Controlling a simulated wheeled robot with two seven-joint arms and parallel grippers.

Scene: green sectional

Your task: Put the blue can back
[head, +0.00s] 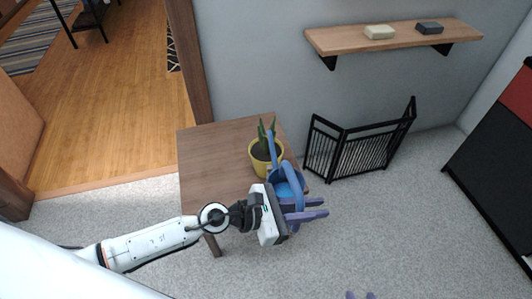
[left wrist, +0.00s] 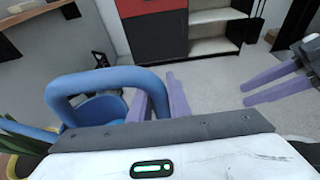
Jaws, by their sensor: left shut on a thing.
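The blue can (head: 287,187) is a watering can with a large looped handle. It is at the right edge of the wooden table (head: 213,157), beside the potted plant. I cannot tell whether it touches the table. My left gripper (head: 307,209) is shut on it, and hides part of its near side. In the left wrist view the blue can (left wrist: 93,112) is on the left, with its handle (left wrist: 95,77) arching to the purple fingers (left wrist: 163,97). My right gripper (head: 360,296) barely shows at the bottom edge; in the left wrist view its fingers (left wrist: 277,82) are apart and empty.
A yellow pot (head: 260,166) with a green plant stands on the table, close behind the can. A wall shelf (head: 400,37) holds a cream block (head: 379,32) and a dark block (head: 429,28). A black folding screen (head: 358,146) stands on the carpet.

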